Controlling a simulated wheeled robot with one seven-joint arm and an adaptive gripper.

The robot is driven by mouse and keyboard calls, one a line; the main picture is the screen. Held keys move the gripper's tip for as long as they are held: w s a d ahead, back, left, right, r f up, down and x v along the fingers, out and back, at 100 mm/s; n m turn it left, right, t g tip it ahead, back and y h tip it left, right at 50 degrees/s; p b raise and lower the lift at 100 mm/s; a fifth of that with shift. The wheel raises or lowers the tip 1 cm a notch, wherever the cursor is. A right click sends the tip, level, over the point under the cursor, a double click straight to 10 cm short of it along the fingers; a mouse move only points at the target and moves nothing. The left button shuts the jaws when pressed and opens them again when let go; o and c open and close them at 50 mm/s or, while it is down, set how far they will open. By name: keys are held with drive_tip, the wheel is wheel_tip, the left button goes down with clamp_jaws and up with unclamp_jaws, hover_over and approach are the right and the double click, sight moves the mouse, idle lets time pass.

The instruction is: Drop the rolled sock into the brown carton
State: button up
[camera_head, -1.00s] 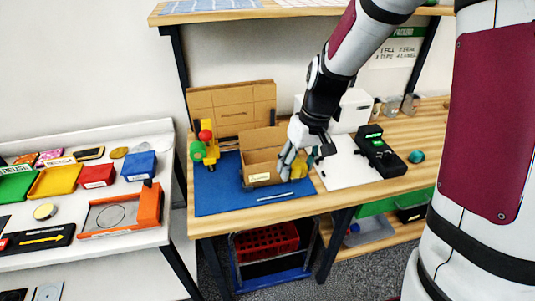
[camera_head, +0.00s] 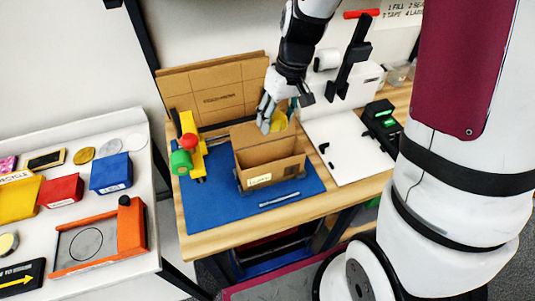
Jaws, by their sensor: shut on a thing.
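The brown carton (camera_head: 284,172) stands open-topped on the blue mat (camera_head: 220,215), with a pale label on its front wall. My gripper (camera_head: 274,120) is above the carton's back edge in the picture. The sock appears higher than the carton's rim. I cannot tell whether it is directly over the opening. The visible part of the carton's inside looks empty.
Flat cardboard (camera_head: 215,90) leans behind. A white board (camera_head: 345,145) and a black device (camera_head: 382,122) are to the right. A white table with coloured bins (camera_head: 110,173) is at left.

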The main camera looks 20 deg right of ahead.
drive_tip(key=shift+f+b, duration=1.1)
drive_tip(key=shift+f, duration=1.25)
drive_tip(key=o, duration=1.2)
drive_tip(key=r, duration=0.4)
drive_tip(key=d+r, duration=0.1)
drive_tip(key=r, duration=0.3)
drive_tip(key=d+r, duration=0.1)
drive_tip(key=r, duration=0.2)
drive_tip(key=shift+s+r, duration=0.4)
drive_tip(key=shift+a+r, duration=0.1)
